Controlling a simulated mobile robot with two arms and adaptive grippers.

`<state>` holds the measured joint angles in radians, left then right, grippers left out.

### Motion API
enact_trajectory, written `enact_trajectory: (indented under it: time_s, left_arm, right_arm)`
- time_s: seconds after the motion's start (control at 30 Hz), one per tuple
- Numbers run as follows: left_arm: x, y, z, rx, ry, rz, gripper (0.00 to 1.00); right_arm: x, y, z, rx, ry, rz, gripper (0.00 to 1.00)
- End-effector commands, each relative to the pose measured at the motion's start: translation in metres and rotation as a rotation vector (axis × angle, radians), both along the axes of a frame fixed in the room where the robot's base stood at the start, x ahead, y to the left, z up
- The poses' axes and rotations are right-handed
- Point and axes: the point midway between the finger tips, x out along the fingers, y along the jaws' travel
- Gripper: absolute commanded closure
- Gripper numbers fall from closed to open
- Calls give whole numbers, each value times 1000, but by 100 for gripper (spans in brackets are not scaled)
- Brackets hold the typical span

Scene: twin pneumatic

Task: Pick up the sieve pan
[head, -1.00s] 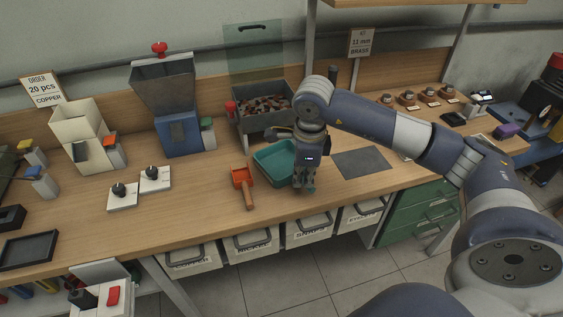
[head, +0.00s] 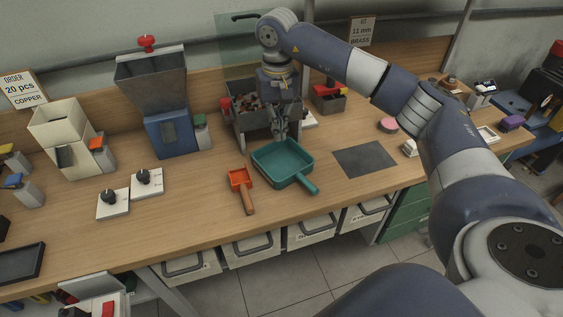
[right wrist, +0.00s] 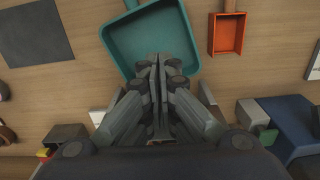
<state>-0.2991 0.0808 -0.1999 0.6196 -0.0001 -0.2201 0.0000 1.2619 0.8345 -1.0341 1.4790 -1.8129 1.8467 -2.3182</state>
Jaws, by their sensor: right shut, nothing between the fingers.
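The sieve pan, which I take to be the teal square pan (head: 290,170) with a short handle, lies on the wooden workbench, its handle pointing to the front right. It also shows in the right wrist view (right wrist: 120,45), partly hidden behind the fingers. My right gripper (head: 280,136) is shut and empty, pointing down at the pan's far edge, in front of the grey bin. Its closed fingertips overlap the pan in the right wrist view (right wrist: 157,62). I cannot tell whether they touch it. My left gripper is not in view.
An orange scoop (head: 240,180) lies left of the pan and a grey mat (head: 364,160) right of it. Behind stands a grey bin of parts (head: 240,123). A blue hopper machine (head: 172,135) stands at the back left. Bench around the pan's handle is clear.

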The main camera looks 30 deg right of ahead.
Motion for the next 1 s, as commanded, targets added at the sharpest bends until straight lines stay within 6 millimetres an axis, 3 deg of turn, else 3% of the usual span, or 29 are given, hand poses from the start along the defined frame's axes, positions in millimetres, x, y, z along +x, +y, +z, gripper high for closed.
enact_trajectory:
  time_s: [0.13, 0.27, 0.63, 1.0]
  left_arm:
    - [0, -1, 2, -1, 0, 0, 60]
    - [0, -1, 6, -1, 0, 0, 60]
    - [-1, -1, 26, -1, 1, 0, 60]
    - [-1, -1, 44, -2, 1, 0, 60]
  right_arm:
    - [1, 0, -4, 0, 3, 33, 100]
    - [0, 0, -21, 0, 6, 33, 100]
    - [-1, 0, -99, 0, 7, 30, 100]
    - [-36, 8, -98, -1, 1, 31, 100]
